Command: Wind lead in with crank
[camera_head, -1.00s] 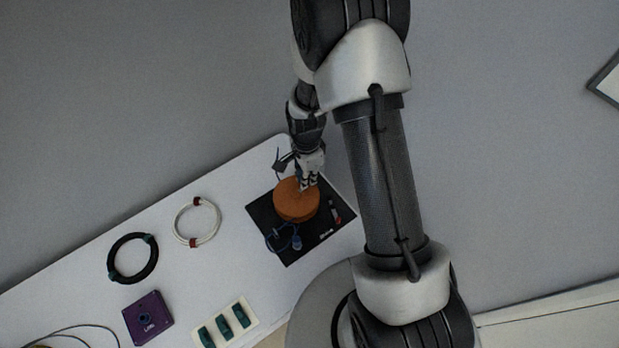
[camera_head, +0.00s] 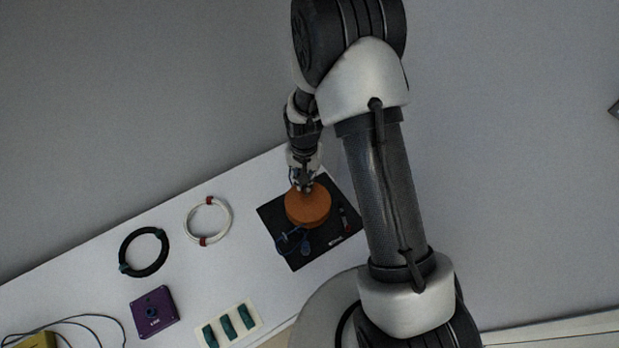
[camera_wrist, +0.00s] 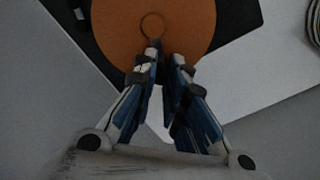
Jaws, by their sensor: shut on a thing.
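An orange round reel (camera_head: 308,210) sits on a black square mat (camera_head: 316,254) on the white table. A blue lead (camera_head: 290,241) lies in a loose loop on the mat below the reel. My gripper (camera_head: 303,188) is at the reel's top, near its far edge in the head view. In the wrist view my gripper (camera_wrist: 167,53) has its fingers close together over the orange reel (camera_wrist: 190,25), shut on the crank handle, which the fingertips mostly hide. A thin dark ring shows on the reel's face just beyond the fingertips.
A red-and-black item (camera_head: 344,218) lies on the mat's right side. Left on the table are a white cable coil (camera_head: 227,222), a black coil (camera_head: 124,252), a purple box (camera_head: 154,312) and a pale strip with green blocks (camera_head: 258,317). A yellow item (camera_head: 40,341) is at the lower left.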

